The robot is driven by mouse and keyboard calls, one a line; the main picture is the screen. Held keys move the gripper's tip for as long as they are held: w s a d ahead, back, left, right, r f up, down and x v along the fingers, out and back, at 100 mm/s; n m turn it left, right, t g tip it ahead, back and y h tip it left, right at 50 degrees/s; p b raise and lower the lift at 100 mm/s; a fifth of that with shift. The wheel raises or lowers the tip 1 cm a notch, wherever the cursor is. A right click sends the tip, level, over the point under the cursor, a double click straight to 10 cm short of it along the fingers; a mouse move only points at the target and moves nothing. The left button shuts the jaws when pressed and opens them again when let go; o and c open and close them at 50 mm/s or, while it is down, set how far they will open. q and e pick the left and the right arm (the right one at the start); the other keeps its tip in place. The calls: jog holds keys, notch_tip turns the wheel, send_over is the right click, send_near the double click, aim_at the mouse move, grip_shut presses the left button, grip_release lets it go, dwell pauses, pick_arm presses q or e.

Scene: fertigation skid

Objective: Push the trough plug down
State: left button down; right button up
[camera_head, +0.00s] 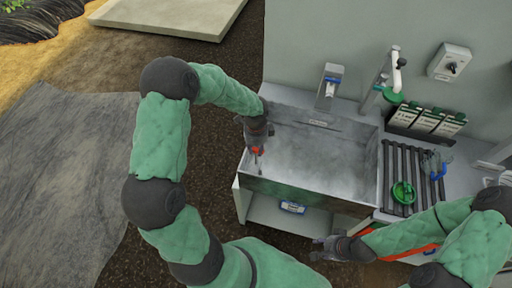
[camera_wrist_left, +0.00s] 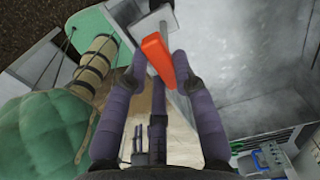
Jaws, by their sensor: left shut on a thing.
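The grey metal trough (camera_head: 312,160) stands in the middle of the head view, and its inside looks cloudy grey. My left gripper (camera_head: 258,146) is over the trough's left end, pointing down. In the left wrist view, my left gripper (camera_wrist_left: 160,72) is shut on a red-orange handle (camera_wrist_left: 158,60). A pale square piece with a rod (camera_wrist_left: 152,22) is beside the handle's far end. The red part (camera_head: 257,151) also shows small in the head view. I cannot tell whether it belongs to the trough plug. My right gripper (camera_head: 328,249) is in front of the trough, its fingers unclear.
A tap (camera_head: 329,86) stands behind the trough. To the right are a green-based spout (camera_head: 390,80), several labelled bottles (camera_head: 428,120), a slatted rack (camera_head: 398,160), a green round item (camera_head: 403,192) and a blue-handled tool (camera_head: 437,168). A switch box (camera_head: 449,62) is on the wall.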

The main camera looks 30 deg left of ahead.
pick_arm(q)
notch_tip(320, 180, down, 4)
jog(key=shift+r+b, duration=0.15)
jog(key=shift+b, duration=0.7)
jog(key=shift+s+r, duration=0.1)
jog(key=c, duration=1)
grip_release()
jog(key=shift+r, duration=0.15)
notch_tip(320, 180, up, 12)
jog(key=shift+f, duration=0.15)
